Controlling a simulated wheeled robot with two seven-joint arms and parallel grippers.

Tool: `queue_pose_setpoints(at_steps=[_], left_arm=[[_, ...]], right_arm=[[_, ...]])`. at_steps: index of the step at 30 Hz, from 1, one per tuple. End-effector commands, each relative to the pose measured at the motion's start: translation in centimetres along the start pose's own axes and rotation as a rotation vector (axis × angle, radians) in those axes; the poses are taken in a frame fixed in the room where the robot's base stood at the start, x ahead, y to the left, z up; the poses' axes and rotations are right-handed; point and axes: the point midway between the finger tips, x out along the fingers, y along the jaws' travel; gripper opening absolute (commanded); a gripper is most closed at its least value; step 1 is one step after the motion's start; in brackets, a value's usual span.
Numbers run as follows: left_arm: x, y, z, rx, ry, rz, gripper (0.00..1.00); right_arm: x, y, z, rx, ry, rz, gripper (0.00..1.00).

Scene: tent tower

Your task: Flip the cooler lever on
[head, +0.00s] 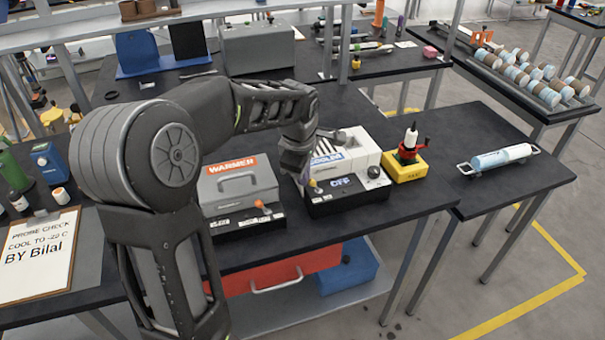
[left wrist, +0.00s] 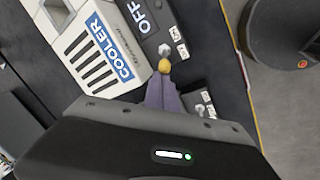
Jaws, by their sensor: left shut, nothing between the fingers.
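The cooler (head: 352,150) is a white box with a blue COOLER label and a black front panel. Its display (head: 342,182) reads OFF. The cooler also shows in the left wrist view (left wrist: 84,68), tilted, with OFF readable on its panel. The cooler lever has an orange-yellow knob (head: 313,183) at the left of the panel, and the knob shows in the left wrist view (left wrist: 164,66). My left gripper (head: 302,182) is shut and empty, with its purple fingertips right at the knob. I cannot tell whether they touch it. My right gripper is not in view.
A grey warmer (head: 238,185) with an orange-knobbed lever stands left of the cooler. A yellow-based device (head: 405,165) with a red part stands right of it. A clipboard note (head: 38,255) lies at the left. The side table is mostly clear around a tray with a cylinder (head: 500,157).

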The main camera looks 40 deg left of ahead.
Motion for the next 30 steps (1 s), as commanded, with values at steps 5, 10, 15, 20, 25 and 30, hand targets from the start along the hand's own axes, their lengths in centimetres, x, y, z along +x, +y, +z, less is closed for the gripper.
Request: queue_pose_setpoints(at_steps=[5, 10, 15, 20, 25, 30], left_arm=[[-0.1, 0.2, 0.1, 0.006, 0.015, -0.014, 0.00], [-0.2, 0.3, 0.3, 0.014, 0.034, -0.032, 0.00], [-0.4, 0.6, 0.5, 0.018, 0.054, -0.051, 0.00], [-0.6, 1.0, 0.9, 0.018, 0.053, -0.051, 0.00], [-0.5, 1.7, 1.6, 0.019, 0.053, -0.050, 0.00], [-0.5, 2.4, 2.4, 0.020, 0.053, -0.050, 0.00]], right_arm=[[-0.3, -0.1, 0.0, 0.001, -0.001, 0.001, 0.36], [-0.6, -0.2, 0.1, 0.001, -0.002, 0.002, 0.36], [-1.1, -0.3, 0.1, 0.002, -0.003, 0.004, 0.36], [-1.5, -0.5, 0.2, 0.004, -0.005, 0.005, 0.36], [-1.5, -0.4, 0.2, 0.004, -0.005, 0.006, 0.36], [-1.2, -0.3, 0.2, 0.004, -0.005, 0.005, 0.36]])
